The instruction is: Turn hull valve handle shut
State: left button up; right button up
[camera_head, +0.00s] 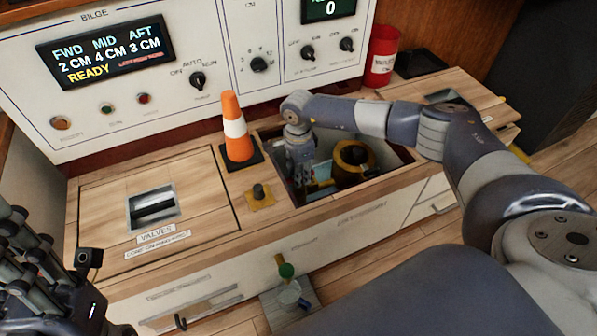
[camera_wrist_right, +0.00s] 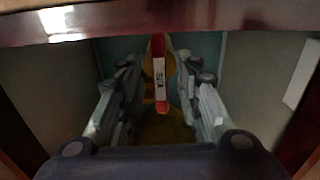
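The valve handle (camera_wrist_right: 159,75) is a red lever with a white label, seen upright in the middle of the right wrist view. A dull yellow body (camera_wrist_right: 160,125) shows behind and below it. My right gripper (camera_head: 299,188) reaches down into the open hatch in the counter. In the right wrist view its fingers stand open on both sides of the handle, with gaps showing between. The handle cannot be made out in the head view. My left gripper (camera_head: 40,275) is at the lower left, away from the hatch; its fingertips do not show clearly.
The hatch rim (camera_head: 325,200) closely surrounds my right gripper. A yellow round part (camera_head: 354,158) sits inside the hatch. An orange cone (camera_head: 236,130) stands left of it, near a small black knob (camera_head: 260,193). A red canister (camera_head: 381,57) stands behind. The closed valves lid (camera_head: 105,205) lies left.

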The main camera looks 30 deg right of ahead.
notch_tip(320, 180, up, 12)
dwell(0.5)
dwell(0.4)
